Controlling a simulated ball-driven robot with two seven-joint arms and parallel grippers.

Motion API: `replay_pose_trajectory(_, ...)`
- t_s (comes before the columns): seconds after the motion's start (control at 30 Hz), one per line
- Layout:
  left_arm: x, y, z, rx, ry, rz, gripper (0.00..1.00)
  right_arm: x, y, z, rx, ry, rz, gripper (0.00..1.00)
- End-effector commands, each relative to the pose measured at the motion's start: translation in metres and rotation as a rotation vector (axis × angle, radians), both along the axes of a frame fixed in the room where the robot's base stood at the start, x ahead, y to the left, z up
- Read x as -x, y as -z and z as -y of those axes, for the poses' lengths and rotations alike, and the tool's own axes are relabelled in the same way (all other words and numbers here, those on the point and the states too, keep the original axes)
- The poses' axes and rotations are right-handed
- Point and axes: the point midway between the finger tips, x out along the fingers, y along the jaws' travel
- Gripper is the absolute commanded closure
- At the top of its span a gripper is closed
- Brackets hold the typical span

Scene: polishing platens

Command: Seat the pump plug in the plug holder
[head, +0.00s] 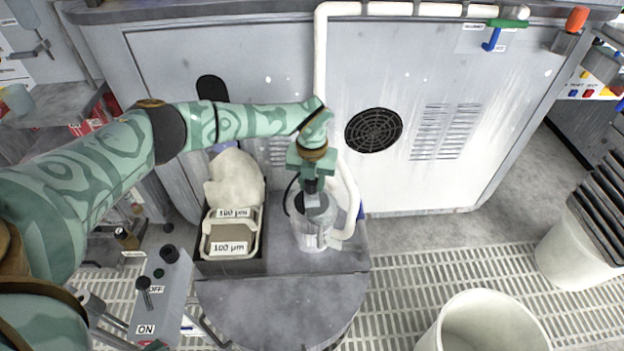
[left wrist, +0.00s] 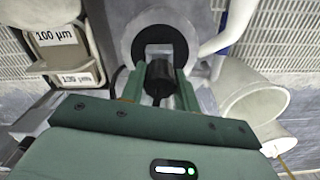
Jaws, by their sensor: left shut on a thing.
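My left gripper (head: 311,180) is shut on the black pump plug (left wrist: 159,76), which shows between its green fingers in the left wrist view. Just beyond the plug in that view is a dark ring with a pale square opening (left wrist: 138,42), on a round grey top; this looks like the plug holder. In the head view the gripper is over a pale cylinder (head: 311,238) with a dark top, on the grey stand. Whether the plug touches the holder I cannot tell. A black cord runs beside the gripper. My right gripper is out of view.
White trays labelled 100 µm (head: 229,247) stand left of the cylinder. A white pipe (head: 347,205) curves close on its right. A grey cabinet (head: 270,75) rises behind. A control box with ON and OFF labels (head: 160,295) is front left. A white bucket (head: 485,325) stands front right.

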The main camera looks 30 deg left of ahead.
Motion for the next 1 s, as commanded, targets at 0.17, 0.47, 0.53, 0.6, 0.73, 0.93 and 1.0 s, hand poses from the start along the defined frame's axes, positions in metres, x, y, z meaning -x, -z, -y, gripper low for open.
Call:
replay_pose_trajectory(0.17, 0.000, 0.005, 0.000, 0.000, 0.000, -0.001, 0.92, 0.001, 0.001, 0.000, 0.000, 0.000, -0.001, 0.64)
replay_pose_trajectory(0.47, 0.000, 0.013, 0.000, 0.000, -0.001, -0.001, 0.92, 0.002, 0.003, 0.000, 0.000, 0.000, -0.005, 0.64)
replay_pose_trajectory(0.53, 0.000, 0.014, 0.000, 0.000, -0.001, -0.001, 0.92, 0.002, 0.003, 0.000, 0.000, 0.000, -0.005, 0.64)
replay_pose_trajectory(0.6, 0.000, 0.016, 0.000, 0.000, -0.001, -0.001, 0.92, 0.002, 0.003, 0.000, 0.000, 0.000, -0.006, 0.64)
replay_pose_trajectory(0.73, 0.000, 0.018, 0.000, 0.000, 0.000, 0.000, 0.60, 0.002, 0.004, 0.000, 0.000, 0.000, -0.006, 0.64)
replay_pose_trajectory(0.93, 0.000, 0.018, 0.000, 0.000, 0.000, 0.000, 0.43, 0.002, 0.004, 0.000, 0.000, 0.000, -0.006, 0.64)
replay_pose_trajectory(1.0, 0.000, 0.018, 0.000, 0.000, 0.000, 0.000, 0.43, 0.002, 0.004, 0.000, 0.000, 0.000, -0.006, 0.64)
